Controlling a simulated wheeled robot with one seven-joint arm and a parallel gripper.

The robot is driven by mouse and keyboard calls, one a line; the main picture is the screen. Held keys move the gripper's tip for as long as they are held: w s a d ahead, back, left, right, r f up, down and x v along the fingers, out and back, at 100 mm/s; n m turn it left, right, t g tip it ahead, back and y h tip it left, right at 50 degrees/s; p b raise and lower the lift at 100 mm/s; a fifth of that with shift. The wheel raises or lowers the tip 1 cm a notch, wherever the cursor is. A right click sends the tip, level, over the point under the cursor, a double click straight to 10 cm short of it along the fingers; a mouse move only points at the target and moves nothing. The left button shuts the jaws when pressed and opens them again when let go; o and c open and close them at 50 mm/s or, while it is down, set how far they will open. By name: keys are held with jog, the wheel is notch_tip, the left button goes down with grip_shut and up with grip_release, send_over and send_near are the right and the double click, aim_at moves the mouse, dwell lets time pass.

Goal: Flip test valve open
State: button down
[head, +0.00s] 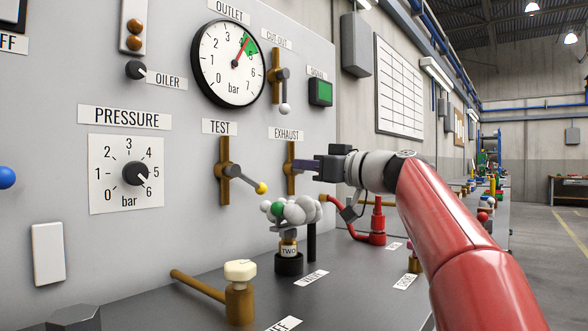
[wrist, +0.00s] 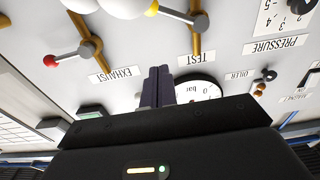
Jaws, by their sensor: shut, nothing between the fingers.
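The test valve (head: 225,172) is on the grey panel below its TEST label (head: 219,127). It is a vertical brass body with a grey lever ending in a yellow tip (head: 262,188); the lever slants right and down, away from the pipe line. In the wrist view, which is upside down, the test valve (wrist: 197,25) is at the top with its yellow tip at the edge. My gripper (head: 296,165) is shut and empty, right of the test valve, in front of the exhaust valve (head: 291,180), partly hiding it. The shut fingers also show in the wrist view (wrist: 158,72).
A brass valve with a cream knob (head: 240,270) stands on the dark bench. The exhaust lever's red tip (wrist: 50,61) sticks out in the wrist view. The outlet gauge (head: 229,63) is above.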

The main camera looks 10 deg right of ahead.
jog(key=r+p, duration=0.1)
jog(key=p, duration=0.3)
send_over(260, 184)
jog(key=v, duration=0.4)
jog(key=shift+w+a+f+b, duration=0.1)
jog(key=shift+w+f+b, duration=0.15)
jog(key=shift+f, duration=0.4)
jog(key=shift+w+f+b, duration=0.15)
jog(key=shift+f+b, duration=0.15)
jog(key=shift+f, duration=0.35)
jog(key=shift+w+a+f+b, duration=0.1)
jog(key=shift+w+f+b, duration=0.15)
jog(key=shift+f, duration=0.45)
jog(key=shift+s, duration=0.1)
jog(key=shift+s+a+f+m+b, duration=0.1)
jog(key=shift+f+m+b, duration=0.4)
jog(key=shift+m, duration=0.65)
jog(key=shift+s+a+f+m+b, duration=0.15)
jog(key=shift+f+m+b, duration=0.3)
jog(key=shift+m, duration=0.7)
jog(key=shift+d, duration=0.1)
jog(key=shift+r, duration=0.15)
